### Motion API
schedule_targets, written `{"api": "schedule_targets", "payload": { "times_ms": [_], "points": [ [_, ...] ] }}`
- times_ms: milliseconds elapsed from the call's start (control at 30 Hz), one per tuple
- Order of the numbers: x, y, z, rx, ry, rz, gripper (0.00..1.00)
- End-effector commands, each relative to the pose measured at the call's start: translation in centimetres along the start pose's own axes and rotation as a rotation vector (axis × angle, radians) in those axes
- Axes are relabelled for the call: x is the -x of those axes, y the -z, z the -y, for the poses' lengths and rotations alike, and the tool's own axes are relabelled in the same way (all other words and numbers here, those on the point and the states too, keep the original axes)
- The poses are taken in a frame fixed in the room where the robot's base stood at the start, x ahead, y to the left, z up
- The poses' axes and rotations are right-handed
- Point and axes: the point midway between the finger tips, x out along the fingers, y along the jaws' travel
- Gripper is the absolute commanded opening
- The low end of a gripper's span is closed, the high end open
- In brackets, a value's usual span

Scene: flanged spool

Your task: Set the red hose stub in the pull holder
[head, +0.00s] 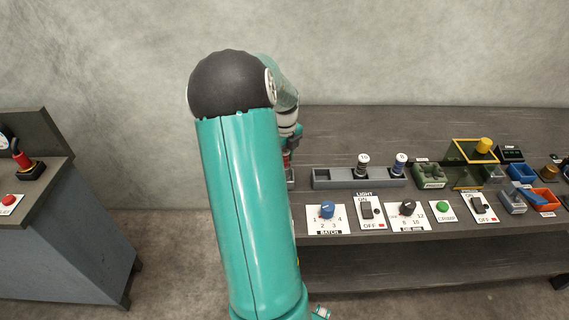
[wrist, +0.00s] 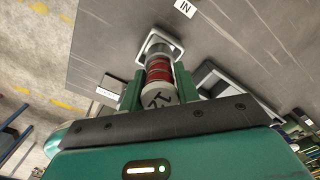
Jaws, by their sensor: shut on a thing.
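The red hose stub (wrist: 159,73) has a red ribbed body and a pale end cap with a dark mark. My gripper (wrist: 158,86) is shut on it, one green finger on each side. Its far end lines up with a square light-rimmed holder (wrist: 158,45) near an "IN" label; I cannot tell whether it sits inside or just above. In the head view, my gripper (head: 289,148) is mostly hidden behind my teal arm at the bench's left end. I cannot tell which holder is the pull holder.
A grey rack (head: 340,181) with two capped stubs stands right of my gripper. A green block (head: 430,176), a yellow-framed guard (head: 468,163) and small bins (head: 522,173) stand further right. Control plates with knobs (head: 327,210) line the front edge. The bench's back strip is clear.

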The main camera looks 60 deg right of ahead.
Motion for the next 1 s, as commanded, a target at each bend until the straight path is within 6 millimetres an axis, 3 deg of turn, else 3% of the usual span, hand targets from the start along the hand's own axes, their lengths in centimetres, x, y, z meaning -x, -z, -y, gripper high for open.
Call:
{"api": "schedule_targets", "payload": {
  "times_ms": [167,700,733,800,1000],
  "points": [
    [-2.5,0.2,0.0,-0.001,-0.001,-0.002,0.00],
    [-3.4,0.1,-0.1,0.001,-0.001,-0.001,0.00],
    [-3.4,0.1,-0.1,0.001,-0.001,-0.001,0.38],
    [-3.4,0.1,-0.1,0.001,-0.001,-0.001,0.51],
    [-3.4,0.1,-0.1,0.000,-0.001,-0.002,0.53]
  ]
}}
